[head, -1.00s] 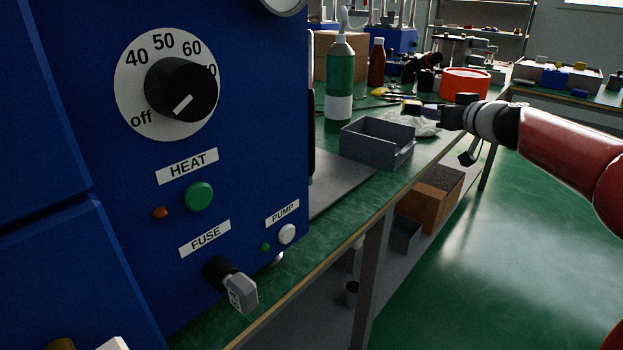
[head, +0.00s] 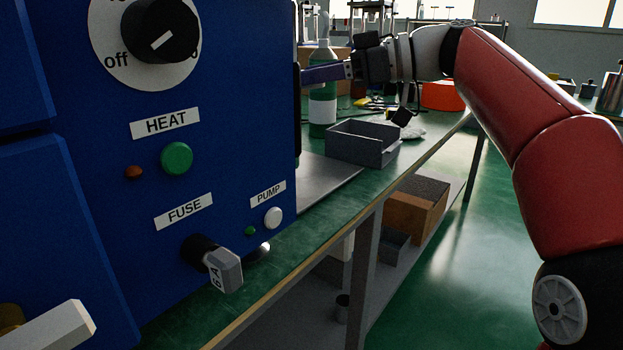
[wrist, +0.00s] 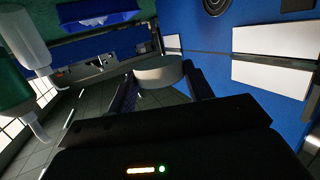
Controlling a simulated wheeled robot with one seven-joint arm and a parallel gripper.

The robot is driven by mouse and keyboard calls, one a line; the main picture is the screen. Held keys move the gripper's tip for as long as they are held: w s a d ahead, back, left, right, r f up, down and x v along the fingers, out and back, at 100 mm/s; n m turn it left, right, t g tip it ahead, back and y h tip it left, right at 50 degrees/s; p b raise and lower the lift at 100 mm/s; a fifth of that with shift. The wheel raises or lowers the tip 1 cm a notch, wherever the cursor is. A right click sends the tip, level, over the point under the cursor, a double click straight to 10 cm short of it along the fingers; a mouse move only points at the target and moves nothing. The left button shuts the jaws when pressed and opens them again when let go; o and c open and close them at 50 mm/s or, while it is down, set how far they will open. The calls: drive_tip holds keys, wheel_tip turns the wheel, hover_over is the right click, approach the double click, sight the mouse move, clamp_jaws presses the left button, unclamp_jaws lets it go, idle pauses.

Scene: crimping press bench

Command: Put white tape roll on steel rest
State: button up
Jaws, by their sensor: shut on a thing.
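My gripper (wrist: 161,84) is shut on the white tape roll (wrist: 158,73), a pale round disc between the two fingers in the wrist view. In the head view my gripper (head: 318,74) is raised above the bench at the right edge of the blue press. Its fingertips and the roll are hidden behind the press there. A flat grey metal plate (head: 327,176) lies on the bench beside the press, partly hidden by it. I cannot tell whether this is the steel rest.
The blue press (head: 225,100) fills the left, with its fuse knob (head: 222,268) sticking out. A grey open bin (head: 362,145), a green bottle (head: 322,105) and a red-orange round container (head: 442,96) stand on the bench. The floor on the right is clear.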

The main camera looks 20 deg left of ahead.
sight(318, 179)
wheel_tip(318, 179, down, 16)
drive_tip(key=b, duration=0.3)
drive_tip(key=o, duration=0.9)
drive_tip(key=shift+o, duration=0.2)
drive_tip(key=v, duration=1.2)
